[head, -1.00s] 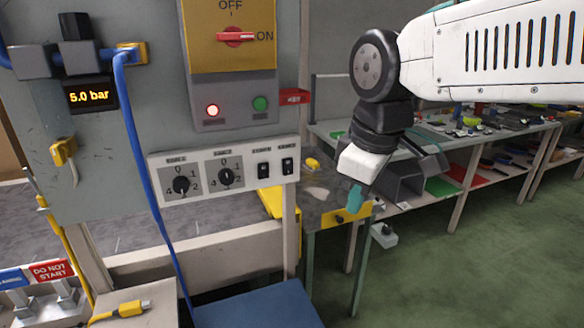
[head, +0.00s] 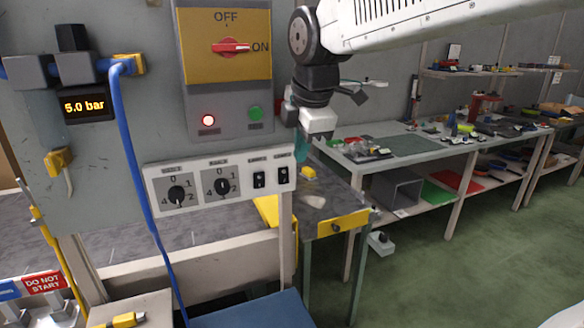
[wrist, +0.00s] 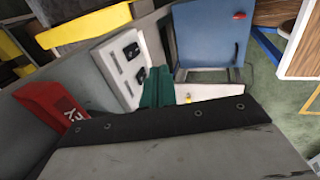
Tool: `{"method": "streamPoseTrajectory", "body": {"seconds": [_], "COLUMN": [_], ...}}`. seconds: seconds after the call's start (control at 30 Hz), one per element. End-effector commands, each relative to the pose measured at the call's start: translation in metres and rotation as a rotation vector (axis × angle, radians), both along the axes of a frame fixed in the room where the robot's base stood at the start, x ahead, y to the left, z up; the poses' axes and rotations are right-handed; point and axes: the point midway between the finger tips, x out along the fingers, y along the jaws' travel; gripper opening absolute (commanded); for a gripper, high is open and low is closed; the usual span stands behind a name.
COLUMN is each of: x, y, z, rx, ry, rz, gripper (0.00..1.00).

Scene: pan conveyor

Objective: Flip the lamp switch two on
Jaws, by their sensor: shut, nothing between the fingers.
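A white control panel (head: 212,200) carries two rotary knobs and, at its right end, two small black rocker switches. The left rocker (head: 259,179) and the right rocker (head: 284,175) have labels too blurred to read, so I cannot confirm which is lamp switch two. Their on or off positions are too small to tell. My gripper (head: 301,148) is shut and empty, its teal fingers pointing down, up and to the right of the right rocker and apart from it in the picture. In the wrist view the shut green fingers (wrist: 157,88) show beside the white panel (wrist: 117,70).
A blue hose (head: 127,145) hangs left. A red box (wrist: 48,108) is close by in the wrist view. A workbench (head: 415,147) stands right.

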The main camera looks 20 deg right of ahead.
Motion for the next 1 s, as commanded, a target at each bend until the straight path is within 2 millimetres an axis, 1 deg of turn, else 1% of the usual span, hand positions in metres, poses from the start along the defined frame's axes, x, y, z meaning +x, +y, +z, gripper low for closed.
{"method": "streamPoseTrajectory", "body": {"seconds": [0.17, 0.4, 0.5, 0.6, 0.73, 0.83, 1.0], "x": [0.007, 0.024, 0.031, 0.048, 0.062, 0.068, 0.071], "y": [0.000, 0.000, 0.000, 0.000, 0.000, 0.000, 0.000], "z": [-0.025, -0.075, -0.094, -0.094, -0.095, -0.096, -0.096], "rx": [-0.001, -0.001, 0.000, 0.001, 0.001, 0.000, 0.000], "ry": [0.006, 0.007, 0.005, 0.003, 0.002, 0.001, 0.001], "rz": [-0.001, -0.001, -0.001, -0.002, -0.002, -0.001, -0.001], "gripper": [0.00, 0.00, 0.00, 0.00, 0.00, 0.00, 0.00]}}
